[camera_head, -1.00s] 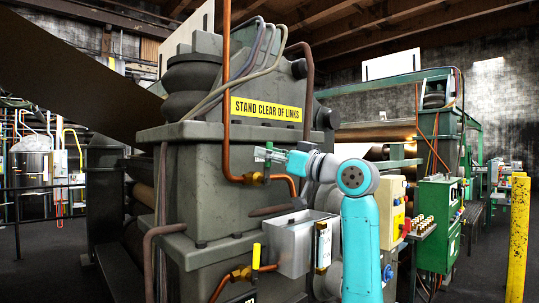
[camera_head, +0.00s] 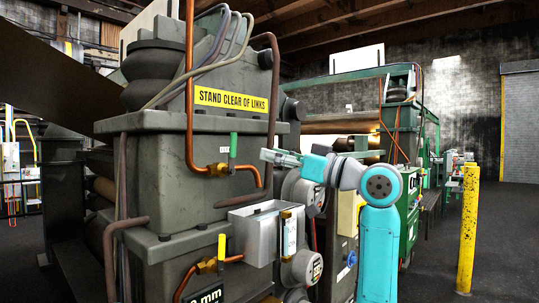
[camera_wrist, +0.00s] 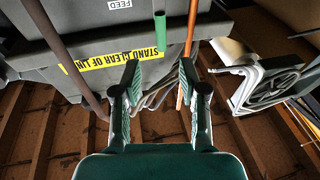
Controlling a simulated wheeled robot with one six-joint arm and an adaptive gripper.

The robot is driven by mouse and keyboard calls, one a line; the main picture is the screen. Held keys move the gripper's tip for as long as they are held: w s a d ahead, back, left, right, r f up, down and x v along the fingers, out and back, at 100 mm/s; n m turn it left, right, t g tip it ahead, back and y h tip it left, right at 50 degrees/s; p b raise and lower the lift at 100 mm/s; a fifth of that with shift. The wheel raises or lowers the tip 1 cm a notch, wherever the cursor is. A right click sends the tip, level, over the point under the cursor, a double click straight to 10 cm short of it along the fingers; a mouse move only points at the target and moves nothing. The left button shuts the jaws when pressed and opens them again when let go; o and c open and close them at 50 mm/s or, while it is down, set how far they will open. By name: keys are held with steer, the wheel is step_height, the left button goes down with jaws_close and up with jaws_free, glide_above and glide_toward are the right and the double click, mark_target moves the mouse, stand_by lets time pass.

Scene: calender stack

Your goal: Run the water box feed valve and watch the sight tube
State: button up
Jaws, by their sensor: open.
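A green lever handle (camera_head: 233,145) stands upright above a brass valve (camera_head: 215,169) on a copper pipe. In the wrist view the green handle (camera_wrist: 160,32) lies beyond my fingertips, roughly between their lines, near an upside-down FEED tag (camera_wrist: 118,4). My gripper (camera_head: 268,156) is open and empty, to the right of the handle and apart from it in the head view. It also shows in the wrist view (camera_wrist: 160,75). A grey metal box (camera_head: 250,240), perhaps the water box, hangs lower down. A sight tube (camera_head: 290,235) is mounted at its right; its level is too small to read.
Copper pipes and hoses run over the grey machine housing (camera_head: 160,190), which bears a yellow warning sign (camera_head: 231,100). A yellow post (camera_head: 467,230) stands at the right, with open floor around it.

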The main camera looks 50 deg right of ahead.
steer(key=m+g+h, duration=0.2)
steer(key=m+h, duration=0.3)
steer(key=h, duration=0.2)
glide_toward(235, 144)
steer(key=w, duration=0.3)
steer(key=w+d, duration=0.1)
steer(key=w, duration=0.6)
steer(key=shift+w+d, duration=0.2)
steer(key=shift+w, duration=0.15)
jaws_close()
